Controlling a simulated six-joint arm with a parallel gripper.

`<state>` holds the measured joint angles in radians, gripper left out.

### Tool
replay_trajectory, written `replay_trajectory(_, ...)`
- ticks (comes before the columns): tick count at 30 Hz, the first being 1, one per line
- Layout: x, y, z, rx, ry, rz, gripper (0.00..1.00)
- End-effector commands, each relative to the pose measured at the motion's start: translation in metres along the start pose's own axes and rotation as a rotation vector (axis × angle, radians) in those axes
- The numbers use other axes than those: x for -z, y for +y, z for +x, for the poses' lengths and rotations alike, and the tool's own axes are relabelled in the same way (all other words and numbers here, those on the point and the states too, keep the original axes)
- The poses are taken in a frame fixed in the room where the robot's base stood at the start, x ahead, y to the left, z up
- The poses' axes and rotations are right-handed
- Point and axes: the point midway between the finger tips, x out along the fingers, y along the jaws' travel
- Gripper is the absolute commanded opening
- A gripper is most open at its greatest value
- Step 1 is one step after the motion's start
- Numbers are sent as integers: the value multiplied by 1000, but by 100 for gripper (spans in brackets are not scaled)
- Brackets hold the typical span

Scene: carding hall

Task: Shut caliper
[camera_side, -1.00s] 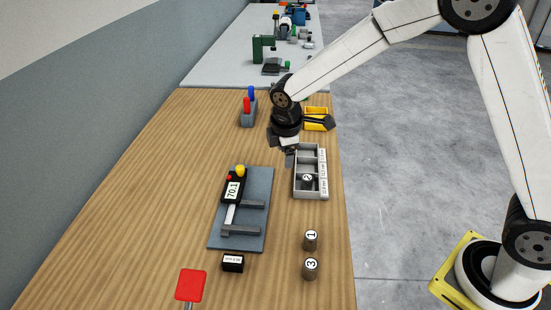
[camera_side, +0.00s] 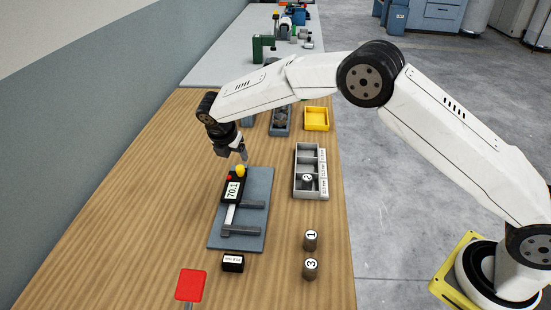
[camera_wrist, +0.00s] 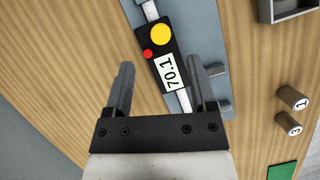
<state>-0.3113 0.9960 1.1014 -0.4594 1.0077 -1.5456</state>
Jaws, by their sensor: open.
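The caliper (camera_side: 232,190) lies on a blue-grey plate (camera_side: 261,185) on the wooden bench. Its black slider carries a display reading 70.1, a yellow knob (camera_side: 240,170) and a red button. Its two grey jaws, the upper (camera_side: 252,204) and the lower (camera_side: 241,230), stand apart. My gripper (camera_side: 240,152) is open and empty, pointing down near the knob end of the caliper. In the wrist view the slider (camera_wrist: 160,52) shows between the fingers of my gripper (camera_wrist: 163,72), with no visible contact.
Cylinders 1 (camera_side: 311,240) and 3 (camera_side: 310,268) stand at front right. A black block (camera_side: 233,263) and red sign (camera_side: 191,285) are in front. A yellow bin (camera_side: 317,118) stands behind.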

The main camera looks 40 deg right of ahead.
Motion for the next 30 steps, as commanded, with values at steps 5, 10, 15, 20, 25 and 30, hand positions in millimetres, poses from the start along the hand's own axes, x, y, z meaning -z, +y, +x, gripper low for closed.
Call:
replay_trajectory(5,0,0,2,0,0,1,72)
replay_trajectory(10,0,0,13,1,0,3,72)
replay_trajectory(15,0,-1,31,1,0,3,72)
replay_trajectory(20,0,-1,51,1,0,5,72)
replay_trajectory(25,0,-1,68,1,0,5,72)
replay_trajectory(30,0,0,76,-1,-1,5,72)
